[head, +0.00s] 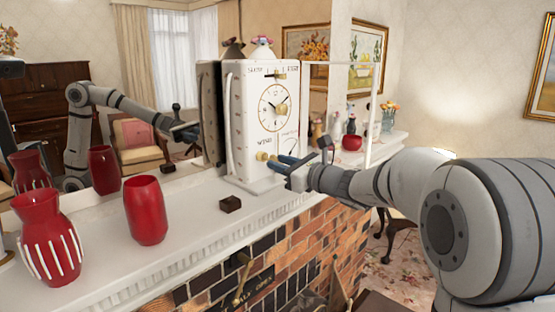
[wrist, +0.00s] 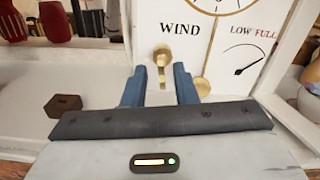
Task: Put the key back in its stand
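The brass key (wrist: 162,56) is at the front of the white clock (head: 268,90), below the word WIND. It also shows in the head view (head: 262,156), just left of my fingertips. My gripper (head: 285,161) is in front of the clock's lower face. In the wrist view its two blue fingers (wrist: 159,82) are apart, with the key seen between their tips and a gap on each side. I cannot tell how deep the key sits in the clock. A small dark brown block with a hole, apparently the key stand (head: 230,204), sits on the mantel left of my gripper; the wrist view shows it too (wrist: 63,105).
A red vase (head: 146,210) and a white-striped red vase (head: 47,240) stand left on the white mantel (head: 190,225). A mirror behind reflects my arm and the vases. Flowers and small ornaments stand right of the clock. The mantel around the block is clear.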

